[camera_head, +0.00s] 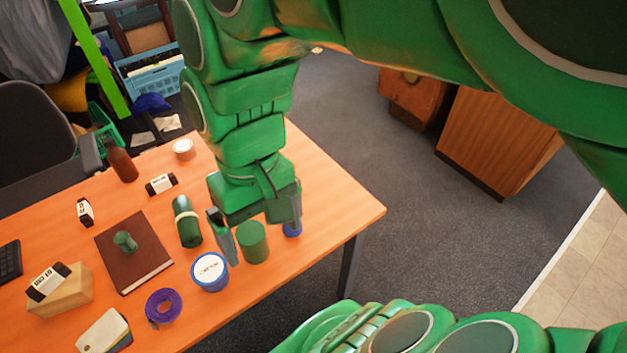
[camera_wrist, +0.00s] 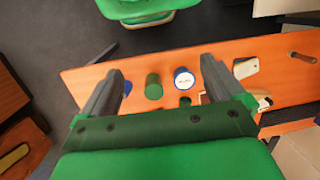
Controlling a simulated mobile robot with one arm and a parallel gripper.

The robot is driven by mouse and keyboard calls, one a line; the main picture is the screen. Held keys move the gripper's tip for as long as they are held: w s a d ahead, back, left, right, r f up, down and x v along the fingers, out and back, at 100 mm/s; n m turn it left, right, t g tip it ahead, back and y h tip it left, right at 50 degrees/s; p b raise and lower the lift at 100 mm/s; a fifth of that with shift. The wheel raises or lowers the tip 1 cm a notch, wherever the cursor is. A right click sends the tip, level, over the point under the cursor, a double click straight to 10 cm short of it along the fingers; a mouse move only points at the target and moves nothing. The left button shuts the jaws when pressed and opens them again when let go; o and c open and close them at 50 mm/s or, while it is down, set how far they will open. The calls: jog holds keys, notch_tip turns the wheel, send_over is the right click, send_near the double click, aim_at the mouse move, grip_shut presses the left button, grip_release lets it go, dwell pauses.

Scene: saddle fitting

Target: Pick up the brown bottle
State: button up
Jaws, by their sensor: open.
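The brown bottle (camera_head: 122,163) stands upright at the far left part of the orange table, near the black chair, in the head view. I cannot make it out surely in the wrist view. My gripper (camera_head: 260,238) is open over the table's right part, well to the right of the bottle. Its two fingers also show spread in the wrist view (camera_wrist: 160,82), with a green cylinder (camera_wrist: 153,87) seen between them. I cannot tell the gap between the fingers and this cylinder. Nothing is held.
A blue tin with a white lid (camera_head: 210,272), a dark green can (camera_head: 187,222), a brown book (camera_head: 134,252), a purple tape roll (camera_head: 163,306) and a wooden block (camera_head: 60,294) lie about the table. A small white-topped tin (camera_head: 184,149) stands right of the bottle.

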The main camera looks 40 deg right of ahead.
jog(key=w+a+r+m+t+y, duration=0.15)
jog(key=w+a+r+y, duration=0.3)
jog(key=w+a, duration=0.65)
jog(key=w+a+r+m+y, duration=0.3)
jog(key=w+a+y, duration=0.2)
jog(key=w+a, duration=0.55)
jog(key=w+a+r+m+t+y, duration=0.2)
jog(key=w+a+r+m+y, duration=0.15)
jog(key=w, duration=0.65)
jog(key=m+t+h, duration=0.2)
jog(key=m+t, duration=1)
jog(key=m, duration=0.8)
send_over(125, 157)
notch_tip(125, 157, down, 11)
notch_tip(125, 157, down, 30)
jog(key=shift+d+r, duration=0.1)
jog(key=shift+r, duration=0.05)
jog(key=shift+x, duration=2.5)
jog(key=shift+c, duration=0.2)
